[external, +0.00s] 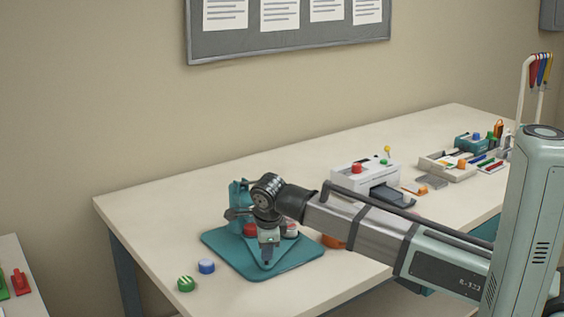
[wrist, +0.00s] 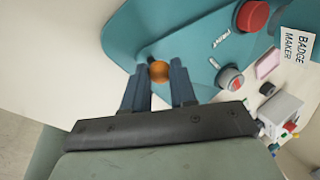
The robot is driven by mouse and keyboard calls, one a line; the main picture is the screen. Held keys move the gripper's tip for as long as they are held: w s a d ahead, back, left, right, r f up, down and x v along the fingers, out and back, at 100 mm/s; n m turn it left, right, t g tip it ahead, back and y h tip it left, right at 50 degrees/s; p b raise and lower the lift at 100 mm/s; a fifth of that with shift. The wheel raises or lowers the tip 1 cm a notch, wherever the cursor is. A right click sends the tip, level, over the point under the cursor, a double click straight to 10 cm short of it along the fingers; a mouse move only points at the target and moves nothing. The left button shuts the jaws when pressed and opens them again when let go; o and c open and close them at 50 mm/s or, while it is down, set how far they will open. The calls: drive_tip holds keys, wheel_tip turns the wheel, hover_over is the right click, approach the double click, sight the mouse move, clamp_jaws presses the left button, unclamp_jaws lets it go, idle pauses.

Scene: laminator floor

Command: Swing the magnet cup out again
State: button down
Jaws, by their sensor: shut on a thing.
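The teal badge maker (external: 300,254) stands on the near part of the bench, and its plate (wrist: 185,30) fills the top of the wrist view. A round orange knob (wrist: 159,70) sits between my fingertips. My gripper (wrist: 160,80) is shut on this knob; in the external view my gripper (external: 267,258) points down over the front of the plate. A grey cup with a red middle (wrist: 230,78) lies right of the knob, and a larger red round part (wrist: 252,15) is above it. I cannot tell for sure which is the magnet cup. My wrist hides part of the press.
A blue cap (external: 206,266) and a green cap (external: 186,284) lie left of the plate. An orange object (external: 333,241) is partly behind my arm. A white machine with a red button (external: 365,175) stands farther back. A "Badge Maker" card (wrist: 294,44) stands beside the plate.

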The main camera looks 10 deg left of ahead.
drive_tip(key=shift+a, duration=0.1)
drive_tip(key=c, duration=0.9)
unclamp_jaws()
drive_tip(key=shift+r, duration=0.1)
drive_tip(key=v, duration=1.3)
drive_tip(key=shift+r, duration=0.3)
drive_tip(key=shift+s, duration=0.1)
